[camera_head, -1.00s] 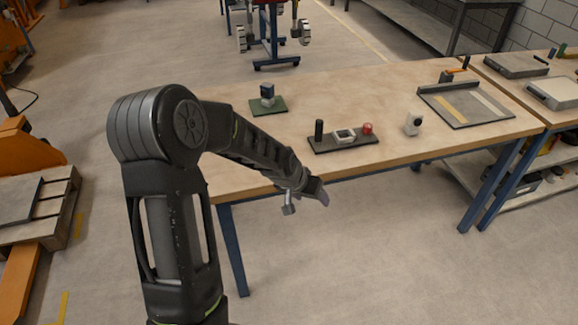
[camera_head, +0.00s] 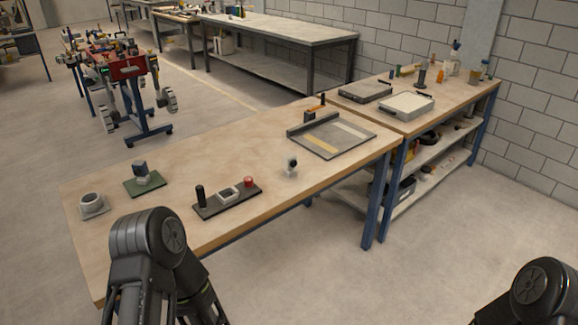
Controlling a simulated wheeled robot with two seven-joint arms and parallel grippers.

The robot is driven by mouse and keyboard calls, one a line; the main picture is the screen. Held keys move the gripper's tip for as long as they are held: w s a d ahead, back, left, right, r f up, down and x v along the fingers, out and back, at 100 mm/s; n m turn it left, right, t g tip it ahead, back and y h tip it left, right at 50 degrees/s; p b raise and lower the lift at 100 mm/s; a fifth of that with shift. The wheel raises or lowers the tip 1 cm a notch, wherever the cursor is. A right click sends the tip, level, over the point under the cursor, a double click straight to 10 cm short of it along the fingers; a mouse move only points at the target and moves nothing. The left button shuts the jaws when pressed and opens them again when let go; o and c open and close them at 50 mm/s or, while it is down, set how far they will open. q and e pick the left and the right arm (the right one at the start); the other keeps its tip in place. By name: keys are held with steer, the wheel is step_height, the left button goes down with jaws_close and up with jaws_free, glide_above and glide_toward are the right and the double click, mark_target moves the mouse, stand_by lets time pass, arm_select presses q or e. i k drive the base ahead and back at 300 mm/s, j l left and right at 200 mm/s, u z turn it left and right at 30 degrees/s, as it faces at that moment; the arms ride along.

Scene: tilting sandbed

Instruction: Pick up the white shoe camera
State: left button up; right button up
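The white shoe camera (camera_head: 289,166) stands upright on the wooden table, near its front edge, with a dark round lens on its side. It is right of a dark tray that holds a black cylinder, a white-framed block and a red knob. My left arm reaches in at the lower left, in front of the table, and its gripper is out of the picture. My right arm shows at the lower right corner, and its gripper is also out of the picture. Nothing touches the camera.
The dark tray (camera_head: 227,198) lies left of the camera. A green mat with a dark block (camera_head: 141,173) and a grey ring-shaped part (camera_head: 92,203) lie farther left. A grey framed board (camera_head: 331,136) lies behind the camera. Bare tabletop surrounds the camera.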

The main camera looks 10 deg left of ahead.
mark_target(290, 160)
steer(key=i+l, duration=0.1)
steer(key=i, duration=0.6)
steer(key=i+l+z, duration=0.1)
steer(key=i, duration=0.6)
